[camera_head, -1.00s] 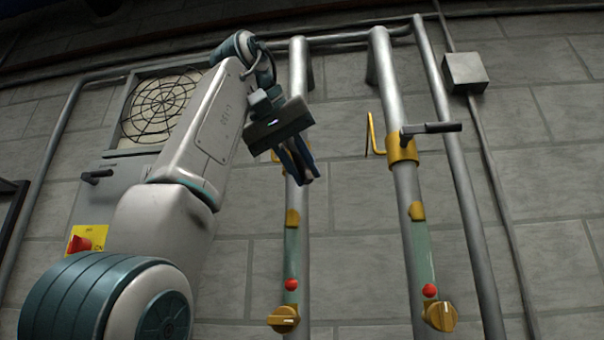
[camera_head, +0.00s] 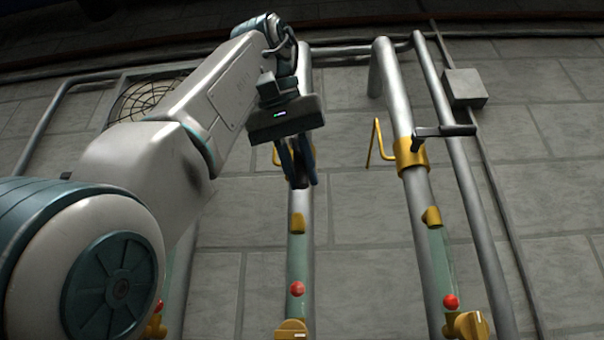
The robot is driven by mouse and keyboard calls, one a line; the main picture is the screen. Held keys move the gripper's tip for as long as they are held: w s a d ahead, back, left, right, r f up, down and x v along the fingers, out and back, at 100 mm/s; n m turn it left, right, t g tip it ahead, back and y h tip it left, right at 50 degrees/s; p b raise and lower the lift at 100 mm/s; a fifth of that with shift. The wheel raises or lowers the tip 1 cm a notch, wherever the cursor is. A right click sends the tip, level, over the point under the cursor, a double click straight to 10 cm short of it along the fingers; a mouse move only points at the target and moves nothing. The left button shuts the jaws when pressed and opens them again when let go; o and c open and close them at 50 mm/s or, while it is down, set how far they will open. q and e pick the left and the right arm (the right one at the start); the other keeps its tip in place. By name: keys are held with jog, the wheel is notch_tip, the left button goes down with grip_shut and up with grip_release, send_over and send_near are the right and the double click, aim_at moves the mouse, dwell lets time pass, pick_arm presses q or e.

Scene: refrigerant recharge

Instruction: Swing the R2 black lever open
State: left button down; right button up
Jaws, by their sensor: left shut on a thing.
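Two silver pipes with gold valve collars stand in the middle and right of the view. My left gripper (camera_head: 298,183) points down at the middle pipe (camera_head: 297,240), at the height of its gold collar. Its blue fingers are shut on a dark piece that I take for the R2 black lever; the gripper hides nearly all of it. The lever's angle cannot be told. The right pipe (camera_head: 420,200) has a similar black lever (camera_head: 444,131) in plain view, sticking out to the right from its gold collar (camera_head: 410,153). No labels can be read. My right gripper is not in view.
A gold bracket (camera_head: 375,143) juts left of the right collar. Lower down are red balls (camera_head: 297,289) and gold knobs (camera_head: 292,328). A grey box (camera_head: 465,88) is at upper right.

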aim_at(298, 159)
pick_arm(q)
jog(key=shift+f, duration=0.15)
jog(key=c, duration=1.3)
grip_release()
jog(key=shift+c, duration=0.2)
jog(key=shift+s, duration=0.1)
